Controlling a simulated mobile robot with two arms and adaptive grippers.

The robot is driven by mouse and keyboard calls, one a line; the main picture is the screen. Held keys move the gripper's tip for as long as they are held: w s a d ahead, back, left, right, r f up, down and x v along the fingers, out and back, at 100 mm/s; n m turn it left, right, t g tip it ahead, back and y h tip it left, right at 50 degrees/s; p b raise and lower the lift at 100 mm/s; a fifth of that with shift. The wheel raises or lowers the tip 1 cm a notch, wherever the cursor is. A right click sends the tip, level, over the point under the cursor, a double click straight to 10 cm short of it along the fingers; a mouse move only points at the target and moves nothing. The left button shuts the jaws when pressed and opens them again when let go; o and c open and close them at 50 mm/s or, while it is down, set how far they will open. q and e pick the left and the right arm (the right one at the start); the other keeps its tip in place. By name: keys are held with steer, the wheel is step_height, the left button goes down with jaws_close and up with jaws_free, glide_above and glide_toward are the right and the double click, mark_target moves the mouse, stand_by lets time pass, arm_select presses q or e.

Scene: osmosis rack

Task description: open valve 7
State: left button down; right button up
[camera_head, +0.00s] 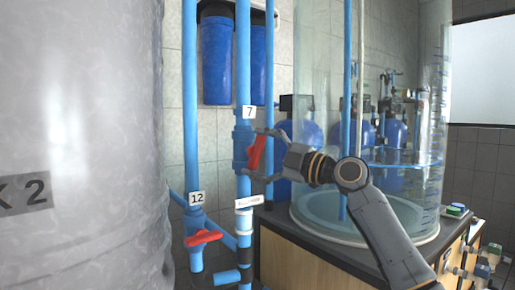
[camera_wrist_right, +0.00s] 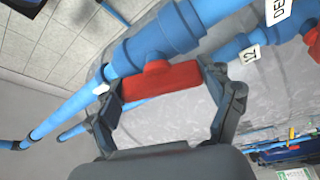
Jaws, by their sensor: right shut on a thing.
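Valve 7 sits on a vertical blue pipe in the middle of the head view, under a white "7" tag (camera_head: 249,112). Its red handle (camera_head: 256,152) stands steeply, slightly tilted from the pipe's line. My right gripper (camera_head: 267,154) reaches in from the right, with one finger above and one below the handle. In the wrist view the red handle (camera_wrist_right: 160,80) lies between the two fingers of my right gripper (camera_wrist_right: 164,84), which is shut on it. My left gripper is in neither view.
Valve 12, with a red handle (camera_head: 203,238) across its pipe, is lower left. A large grey tank (camera_head: 80,130) fills the left. A clear cylinder (camera_head: 320,110) stands on a dark-topped cabinet (camera_head: 325,253) at right. Blue filter housings (camera_head: 217,60) hang behind the pipes.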

steer(key=shift+n+g+h+p, duration=0.55)
steer(key=shift+n+p, duration=0.7)
steer(key=shift+n, duration=0.85)
steer(key=o, duration=1.1)
steer(key=shift+s+d, duration=0.1)
steer(key=shift+d, duration=0.15)
steer(key=v, duration=1.1)
steer(key=shift+s+d, duration=0.1)
steer(key=shift+d, duration=0.15)
